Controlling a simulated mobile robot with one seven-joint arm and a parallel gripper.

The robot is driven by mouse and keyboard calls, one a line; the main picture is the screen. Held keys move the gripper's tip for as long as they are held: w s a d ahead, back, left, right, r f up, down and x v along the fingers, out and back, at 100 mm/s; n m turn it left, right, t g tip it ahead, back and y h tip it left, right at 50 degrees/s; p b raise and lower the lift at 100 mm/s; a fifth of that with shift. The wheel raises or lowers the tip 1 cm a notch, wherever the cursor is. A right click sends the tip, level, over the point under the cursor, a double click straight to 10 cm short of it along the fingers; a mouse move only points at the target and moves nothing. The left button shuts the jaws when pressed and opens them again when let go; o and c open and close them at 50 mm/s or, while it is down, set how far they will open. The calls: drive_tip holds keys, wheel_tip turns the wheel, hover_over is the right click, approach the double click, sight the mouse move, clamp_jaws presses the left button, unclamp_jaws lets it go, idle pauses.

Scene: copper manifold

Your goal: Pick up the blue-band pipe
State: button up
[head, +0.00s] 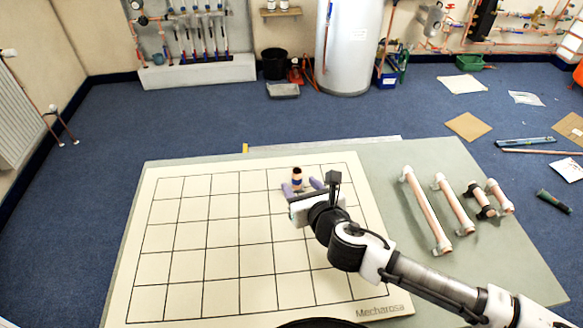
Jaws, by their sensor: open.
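A short copper piece with a blue band and a dark top (297,174) stands on the white gridded board (160,270), near its far edge; I take it for the blue-band pipe. My gripper (302,187) is open, with its two purple-grey fingertips to the left and right of the piece's lower part. In this view the piece shows between or just beyond the fingertips; I cannot tell whether they touch it. Its foot is partly hidden by the gripper.
Copper pipes with white ends (425,208) and a short one with dark ends (479,200) lie on the grey-green mat (390,160) to the right. My arm reaches in from the lower right. The board's left and middle squares are clear. Cardboard and tools lie on the blue floor.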

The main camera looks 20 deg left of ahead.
sight(295, 170)
drive_tip(key=d+f+b, duration=0.1)
drive_tip(key=w+d+f+h+b, duration=0.1)
drive_tip(key=shift+d+f+b, duration=0.2)
drive_tip(key=shift+f+b, duration=0.15)
drive_tip(key=shift+f, duration=0.05)
drive_tip(key=b+x, duration=0.2)
drive_tip(key=b, duration=0.2)
drive_tip(key=shift+a, duration=0.1)
drive_tip(key=x, duration=0.2)
drive_tip(key=r+p+x, duration=0.1)
drive_tip(key=x, duration=0.2)
drive_tip(key=shift+w+a, duration=0.1)
drive_tip(key=p+x, duration=0.2)
drive_tip(key=x, duration=0.3)
drive_tip(key=shift+w+a+f+p, duration=0.2)
drive_tip(key=shift+w+f+p, duration=0.05)
drive_tip(key=shift+w+p, duration=0.05)
clamp_jaws()
